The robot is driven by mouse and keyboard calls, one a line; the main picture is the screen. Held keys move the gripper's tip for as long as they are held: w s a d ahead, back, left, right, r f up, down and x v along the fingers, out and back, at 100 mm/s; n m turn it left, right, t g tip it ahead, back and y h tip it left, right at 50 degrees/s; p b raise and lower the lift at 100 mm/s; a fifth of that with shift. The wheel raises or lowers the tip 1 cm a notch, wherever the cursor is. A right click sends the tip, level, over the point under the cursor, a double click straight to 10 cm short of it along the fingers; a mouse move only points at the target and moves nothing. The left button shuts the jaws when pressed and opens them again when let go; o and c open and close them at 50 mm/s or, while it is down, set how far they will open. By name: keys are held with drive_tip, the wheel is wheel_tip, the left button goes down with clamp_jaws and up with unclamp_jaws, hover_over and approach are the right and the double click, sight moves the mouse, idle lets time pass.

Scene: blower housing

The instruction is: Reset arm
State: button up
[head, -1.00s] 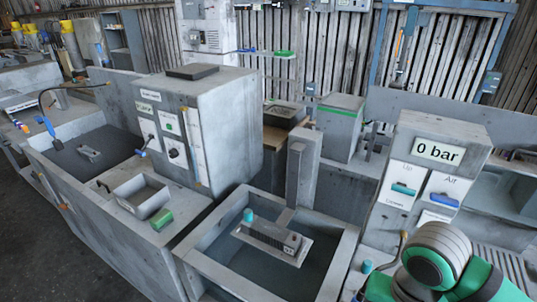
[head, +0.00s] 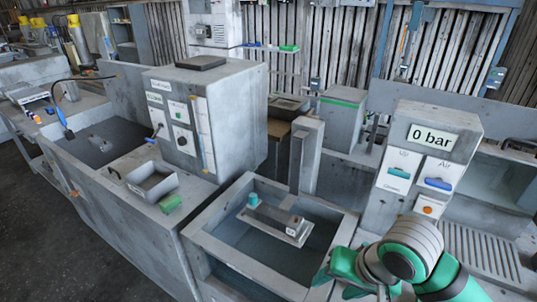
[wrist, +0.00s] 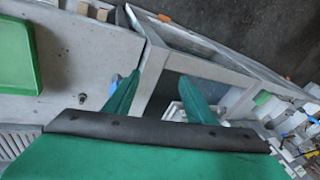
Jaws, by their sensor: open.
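My gripper (wrist: 160,77) is open, its two green fingers apart with nothing between them in the wrist view. It hangs over the tank's rim and corner. A grey rectangular part (head: 270,217) with a teal knob (head: 253,201) rests on a plate inside the tank, apart from my arm.
A panel reading 0 bar (head: 432,136), with blue and teal switches, stands behind my arm. A tall grey cabinet (head: 225,110) stands left of the tank. A green block (head: 170,204) lies beside a small basin (head: 152,182). A green tray (wrist: 17,57) shows in the wrist view. Dark floor is clear at lower left.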

drive_tip(key=w+a+r+t+y, duration=0.2)
drive_tip(key=w+a+r+t, duration=0.25)
drive_tip(key=a, duration=0.25)
drive_tip(key=w+a+r+m+t+y, duration=0.1)
drive_tip(key=w+a+r+t+y, duration=0.3)
drive_tip(key=a, duration=0.3)
drive_tip(key=w+a+r+t+y, duration=0.1)
drive_tip(key=w+a+r+t, duration=0.1)
drive_tip(key=w+a+t, duration=0.4)
drive_tip(key=s+f+m+h, duration=0.3)
drive_tip(key=s+f+h, duration=0.3)
drive_tip(key=f, duration=0.4)
drive_tip(key=s+f+m+h, duration=0.2)
drive_tip(key=s+f+h, duration=0.2)
drive_tip(key=s+f, duration=0.55)
drive_tip(key=s+d+f+n+g, duration=0.1)
drive_tip(key=s+f+n, duration=0.3)
drive_tip(key=s, duration=0.7)
drive_tip(key=s+d+f+n+g, duration=0.1)
drive_tip(key=s+d+f+n, duration=0.3)
drive_tip(key=s, duration=0.8)
drive_tip(key=shift+f+n, duration=0.2)
drive_tip(key=shift+n, duration=0.7)
